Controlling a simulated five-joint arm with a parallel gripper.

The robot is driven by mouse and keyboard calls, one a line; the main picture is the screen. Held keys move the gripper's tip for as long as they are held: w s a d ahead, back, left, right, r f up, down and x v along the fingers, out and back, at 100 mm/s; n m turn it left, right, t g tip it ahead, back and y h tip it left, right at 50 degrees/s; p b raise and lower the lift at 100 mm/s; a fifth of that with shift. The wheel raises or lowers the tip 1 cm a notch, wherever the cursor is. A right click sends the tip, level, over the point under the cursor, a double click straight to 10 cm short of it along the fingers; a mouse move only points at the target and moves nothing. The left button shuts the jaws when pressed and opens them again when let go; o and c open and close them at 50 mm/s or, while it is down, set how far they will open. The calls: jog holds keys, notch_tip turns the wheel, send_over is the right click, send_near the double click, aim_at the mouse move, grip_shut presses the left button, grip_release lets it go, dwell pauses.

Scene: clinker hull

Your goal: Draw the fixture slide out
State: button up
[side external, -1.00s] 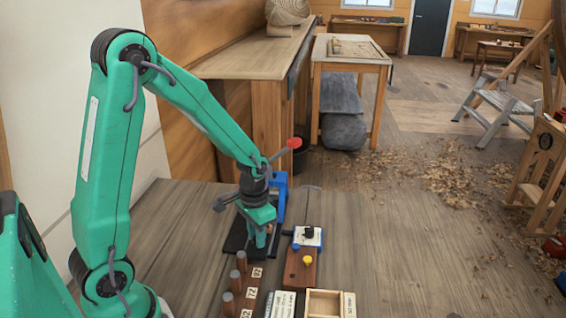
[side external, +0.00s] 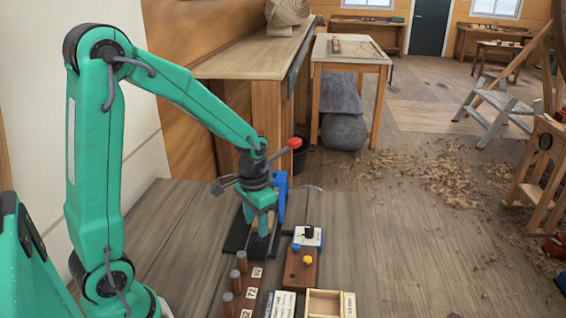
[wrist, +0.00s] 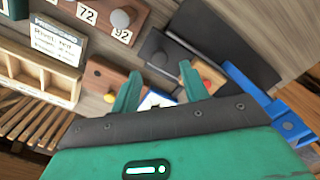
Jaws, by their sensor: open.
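My gripper (side external: 262,232) points down in front of the blue press column (side external: 282,198), above the black base (side external: 236,243). Its fingers are apart. A thin metal rod (wrist: 188,46) runs beside the knob. I cannot tell whether the fingers touch it. The fixture slide is not clearly made out; the knob and plate may be part of it. In the side view my fingers partly hide that area.
A red-ended lever (side external: 294,143) stands near my wrist. A white-and-blue box with a black knob (side external: 308,234) and a brown block with a yellow button (side external: 304,262) are at right. Wooden pegs with number tags (side external: 240,262) and an open wooden tray (side external: 322,303) are at the front.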

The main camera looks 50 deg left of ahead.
jog(key=shift+r, duration=1.75)
jog(key=shift+s+r, duration=0.1)
jog(key=s+d+r+t, duration=0.2)
jog(key=s+r, duration=0.3)
jog(key=r, duration=0.1)
jog(key=s+d+r+t, duration=0.3)
jog(key=s+r, duration=0.3)
jog(key=shift+s+d+t, duration=0.15)
jog(key=shift+d+t, duration=0.1)
jog(key=shift+t, duration=0.05)
dwell(0.8)
